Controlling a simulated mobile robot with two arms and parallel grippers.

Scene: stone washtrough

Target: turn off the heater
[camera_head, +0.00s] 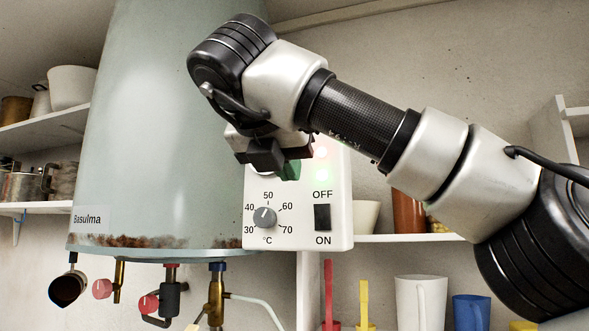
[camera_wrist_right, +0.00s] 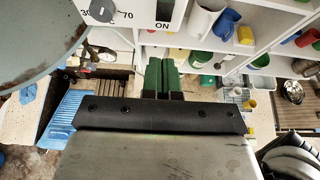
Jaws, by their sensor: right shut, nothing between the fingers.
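The heater (camera_head: 150,130) is a big pale blue-green tank, rusty along its lower edge. Its white control box (camera_head: 297,236) is at the tank's lower right. The box has a grey temperature dial (camera_head: 265,217) and a black rocker switch (camera_head: 322,217) between OFF above and ON below. My right gripper (camera_head: 288,172) is shut and empty, in front of the box's upper left part, above the dial. In the right wrist view its green fingers (camera_wrist_right: 162,78) are together, below the switch (camera_wrist_right: 165,9). My left gripper is not in view.
Pipes and red-handled valves (camera_head: 148,304) hang under the tank. Shelves with pots (camera_head: 70,87) are at the left. A white cup (camera_head: 420,300) and a blue cup (camera_head: 471,312) stand at the lower right. My right arm crosses the upper right.

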